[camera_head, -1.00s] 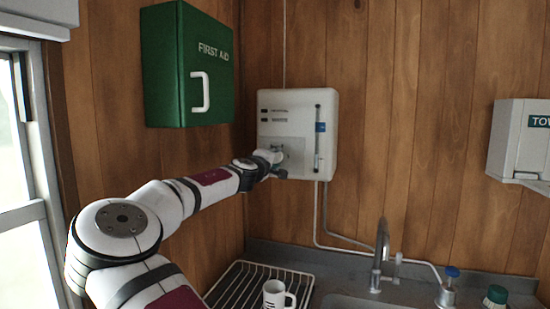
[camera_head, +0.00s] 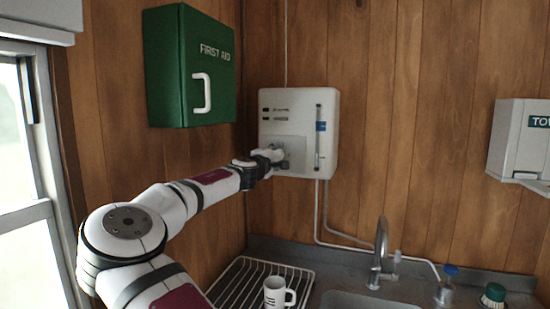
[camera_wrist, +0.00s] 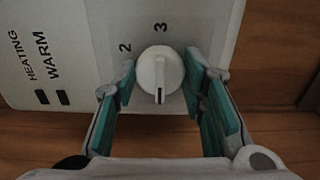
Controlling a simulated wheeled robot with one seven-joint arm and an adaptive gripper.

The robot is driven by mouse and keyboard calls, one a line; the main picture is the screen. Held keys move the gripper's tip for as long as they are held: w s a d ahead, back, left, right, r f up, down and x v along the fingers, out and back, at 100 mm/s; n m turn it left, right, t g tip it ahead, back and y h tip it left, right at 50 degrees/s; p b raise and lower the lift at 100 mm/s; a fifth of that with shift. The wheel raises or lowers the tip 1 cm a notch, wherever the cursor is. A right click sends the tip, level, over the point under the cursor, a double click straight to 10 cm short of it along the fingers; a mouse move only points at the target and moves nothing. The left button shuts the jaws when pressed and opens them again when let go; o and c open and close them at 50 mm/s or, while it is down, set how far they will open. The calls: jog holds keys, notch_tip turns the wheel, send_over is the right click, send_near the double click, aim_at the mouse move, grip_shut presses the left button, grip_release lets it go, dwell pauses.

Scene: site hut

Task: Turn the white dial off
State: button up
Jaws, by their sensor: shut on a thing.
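The white dial (camera_wrist: 160,70) is on a grey-white panel of the white wall heater (camera_head: 325,155). In the wrist view it is round with a raised grip bar, and a dark mark on the bar points toward the bottom of the picture. The numbers 2 and 3 are printed beside it; other markings are hidden or out of view. My gripper (camera_wrist: 161,84) has a green-padded finger on each side of the dial and is shut on it. In the head view my gripper (camera_head: 278,160) covers the dial.
A green first aid box (camera_head: 190,70) hangs left of the heater, above my arm. Below are a drying rack (camera_head: 235,280), a mug (camera_head: 275,293) and a sink tap (camera_head: 380,250). A towel dispenser (camera_head: 510,140) is at the right. The wall between is clear.

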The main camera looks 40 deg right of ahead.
jog(key=o, duration=1.2)
jog(key=shift+c, duration=0.2)
jog(key=v, duration=1.2)
